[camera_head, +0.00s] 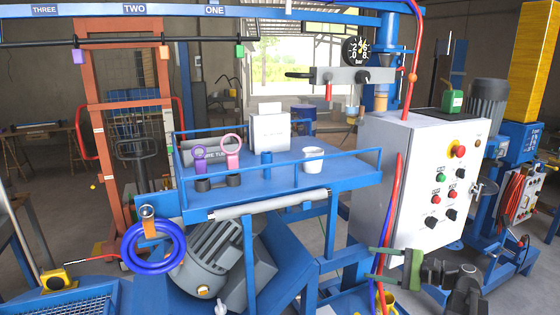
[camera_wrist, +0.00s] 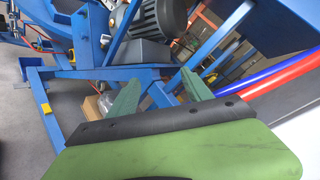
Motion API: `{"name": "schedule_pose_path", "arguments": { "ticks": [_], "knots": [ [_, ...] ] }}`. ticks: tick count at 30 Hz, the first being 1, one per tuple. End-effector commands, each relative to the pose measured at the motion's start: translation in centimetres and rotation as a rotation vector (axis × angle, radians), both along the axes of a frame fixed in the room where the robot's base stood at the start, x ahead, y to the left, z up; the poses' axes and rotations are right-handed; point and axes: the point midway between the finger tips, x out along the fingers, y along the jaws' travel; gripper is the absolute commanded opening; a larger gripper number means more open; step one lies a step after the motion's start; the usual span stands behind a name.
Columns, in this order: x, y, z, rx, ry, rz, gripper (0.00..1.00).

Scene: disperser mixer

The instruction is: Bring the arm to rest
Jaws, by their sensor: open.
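My gripper (camera_head: 371,264) is at the lower right of the head view, in front of the lower part of the white control cabinet. Its two green fingers point left and stand apart. In the wrist view my gripper (camera_wrist: 160,77) shows its green fingers spread, with nothing held between them. Blue frame bars and the floor show behind the gap. My dark arm links lie to the right of the fingers in the head view.
The control cabinet (camera_head: 385,185) and red and blue hoses (camera_head: 390,215) are close to my gripper. A blue table (camera_head: 250,200) bears a white cup (camera_head: 313,160) and rings. A grey motor (camera_head: 215,260) sits below. A blue hose coil (camera_head: 153,248) hangs left.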

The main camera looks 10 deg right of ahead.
Motion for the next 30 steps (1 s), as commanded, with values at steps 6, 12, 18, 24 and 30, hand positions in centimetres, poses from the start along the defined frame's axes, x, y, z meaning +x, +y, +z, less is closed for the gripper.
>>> {"name": "schedule_pose_path", "arguments": {
  "ticks": [6, 12, 18, 24, 30],
  "knots": [
    [2.1, 18.5, -6.4, -0.272, 0.095, 0.340, 0.58],
    [-0.8, 29.5, -12.8, -0.634, 0.100, 0.637, 0.58],
    [-4.1, 32.0, -17.9, -1.054, 0.048, 0.900, 0.58],
    [-4.7, 25.2, -19.8, -1.397, 0.037, 1.047, 0.58],
    [-4.4, 22.5, -19.9, -1.515, -0.018, 1.157, 0.58]
  ]
}}
